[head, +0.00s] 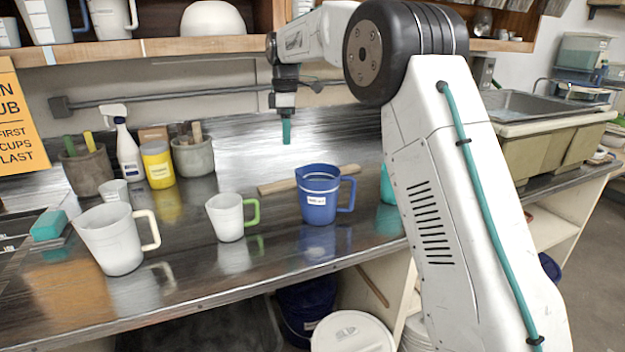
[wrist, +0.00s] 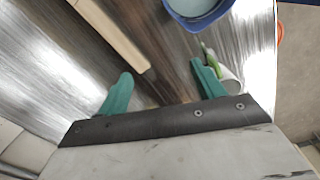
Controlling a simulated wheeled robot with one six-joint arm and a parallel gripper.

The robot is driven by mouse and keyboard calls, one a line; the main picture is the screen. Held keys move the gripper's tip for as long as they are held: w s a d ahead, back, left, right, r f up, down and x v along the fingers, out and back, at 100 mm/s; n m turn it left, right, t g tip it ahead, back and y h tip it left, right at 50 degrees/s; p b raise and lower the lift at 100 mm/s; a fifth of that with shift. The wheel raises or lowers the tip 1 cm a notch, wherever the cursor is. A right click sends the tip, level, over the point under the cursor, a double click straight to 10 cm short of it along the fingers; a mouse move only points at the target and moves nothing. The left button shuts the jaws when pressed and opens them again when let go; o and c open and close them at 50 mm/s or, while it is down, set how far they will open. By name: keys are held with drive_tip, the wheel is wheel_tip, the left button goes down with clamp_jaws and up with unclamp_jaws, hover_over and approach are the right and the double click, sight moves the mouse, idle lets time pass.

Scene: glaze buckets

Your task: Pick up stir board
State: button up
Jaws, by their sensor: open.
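The stir board is a pale, flat wooden strip (head: 277,187) lying on the metal counter behind the blue pitcher, which hides part of it in the head view. In the wrist view the board (wrist: 111,33) runs from the top edge down to an end just beyond the gap between the fingers. My gripper (head: 286,136) points down above the counter, behind the board's left part, apart from it. In the wrist view my gripper (wrist: 161,75) has its two teal fingers spread wide, with nothing between them.
A blue pitcher (head: 318,205) stands close in front of the board. A white cup with a green handle (head: 227,218) and a larger white pitcher (head: 110,240) stand to the left. A spray bottle (head: 127,150) and yellow cup (head: 158,165) stand further back. The counter behind the board is clear.

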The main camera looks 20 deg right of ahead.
sight(278, 184)
drive_tip(key=w+f+n, duration=0.1)
drive_tip(key=w+f, duration=0.2)
drive_tip(key=f, duration=0.1)
drive_tip(key=w+f+n, duration=0.2)
drive_tip(key=w+f, duration=0.2)
drive_tip(key=w+f+n, duration=0.1)
drive_tip(key=w+f, duration=0.3)
drive_tip(key=f, duration=0.1)
drive_tip(key=shift+w+a+n, duration=0.2)
drive_tip(key=shift+w+n, duration=0.05)
drive_tip(key=shift+n, duration=0.05)
drive_tip(key=f, duration=0.7)
drive_tip(key=shift+s+f, duration=0.2)
drive_tip(key=shift+f, duration=0.2)
drive_tip(key=c, duration=1.3)
